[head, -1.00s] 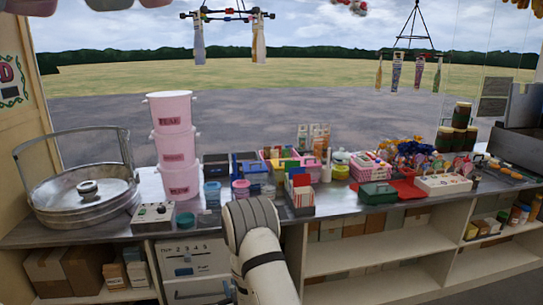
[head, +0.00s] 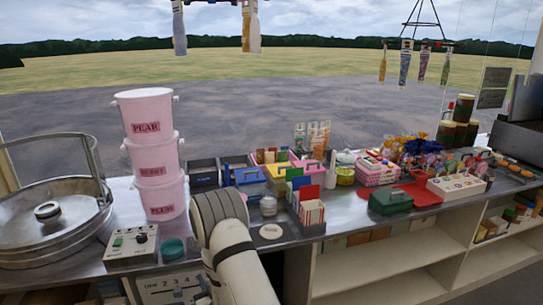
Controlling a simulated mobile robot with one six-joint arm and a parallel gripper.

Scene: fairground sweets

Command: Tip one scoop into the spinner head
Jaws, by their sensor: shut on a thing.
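The spinner head (head: 47,211) is a small round metal hub with a dark opening, in the middle of a wide shallow metal pan (head: 70,243) at the left of the counter. A hoop handle arches over the pan. My arm rises from the bottom centre, and its grey ridged joint is over the counter's front, to the right of the pan. My gripper is hidden from this view, and I see no scoop. Three pink buckets (head: 151,152) stand stacked behind the pan's right side; the top label reads PEAR.
A control box (head: 132,247) with a black knob and a teal tub (head: 172,250) stand between pan and arm. Jars, bins and a card holder (head: 312,212) crowd the right. A green box (head: 390,201) sits farther right. Bottles hang above.

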